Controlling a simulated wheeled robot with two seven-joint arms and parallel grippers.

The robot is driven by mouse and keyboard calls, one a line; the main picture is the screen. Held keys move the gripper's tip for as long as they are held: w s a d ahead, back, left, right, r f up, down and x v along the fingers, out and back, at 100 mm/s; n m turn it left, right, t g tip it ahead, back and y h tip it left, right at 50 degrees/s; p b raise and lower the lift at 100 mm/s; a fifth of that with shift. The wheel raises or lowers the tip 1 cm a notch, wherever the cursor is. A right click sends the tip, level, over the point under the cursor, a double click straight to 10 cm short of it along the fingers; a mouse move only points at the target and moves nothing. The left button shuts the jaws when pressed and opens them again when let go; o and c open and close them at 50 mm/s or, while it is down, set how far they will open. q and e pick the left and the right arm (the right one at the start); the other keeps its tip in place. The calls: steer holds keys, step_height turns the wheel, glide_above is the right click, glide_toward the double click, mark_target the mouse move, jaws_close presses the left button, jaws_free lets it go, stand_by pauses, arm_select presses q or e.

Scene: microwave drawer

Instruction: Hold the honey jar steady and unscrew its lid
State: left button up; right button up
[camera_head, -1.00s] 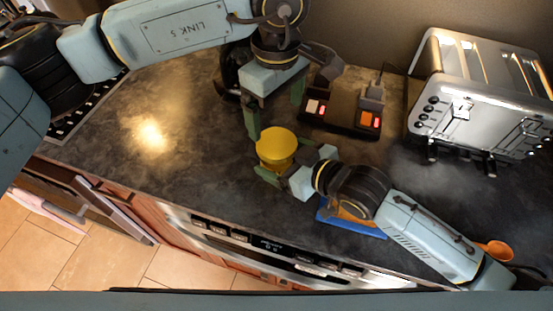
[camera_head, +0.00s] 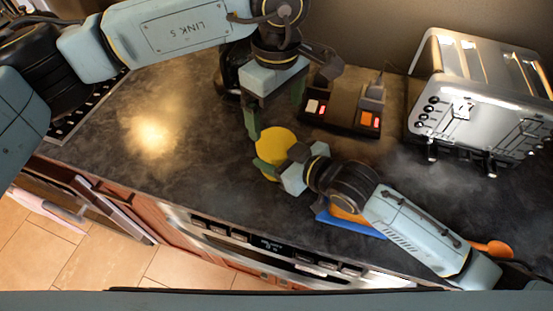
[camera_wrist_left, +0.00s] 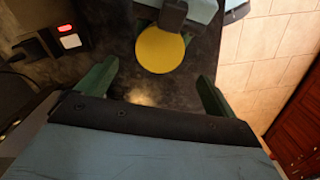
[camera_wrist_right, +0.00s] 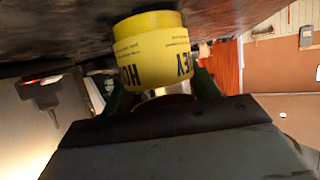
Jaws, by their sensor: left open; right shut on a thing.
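The honey jar (camera_head: 272,142) stands on the dark counter, its round yellow lid (camera_wrist_left: 160,52) facing up. The right wrist view shows the jar's yellow label with dark lettering (camera_wrist_right: 155,68) upside down, close between the fingers. My right gripper (camera_head: 282,160) is shut on the jar from the lower right; its fingers partly cover the yellow top. Whether they touch glass or lid edge is hard to tell. My left gripper (camera_head: 275,114) is open and empty, pointing down just above and behind the jar, its fingers apart from the lid.
A black device with lit red switches (camera_head: 340,108) stands behind the jar. A chrome toaster (camera_head: 480,95) is at the right. A blue item (camera_head: 350,226) lies under my right arm, and an orange utensil (camera_head: 495,248) lies near the front edge. The counter at left is clear.

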mark_target(277, 142)
steer(key=c, duration=0.5)
arm_select(q)
steer(key=m, duration=0.4)
steer(key=shift+f, duration=0.1)
steer(key=shift+m, duration=0.3)
steer(key=shift+f, duration=3.9)
steer(key=c, duration=1)
steer(key=n, duration=0.4)
steer(key=shift+n, duration=0.3)
steer(key=n, duration=0.5)
steer(key=shift+n, duration=0.3)
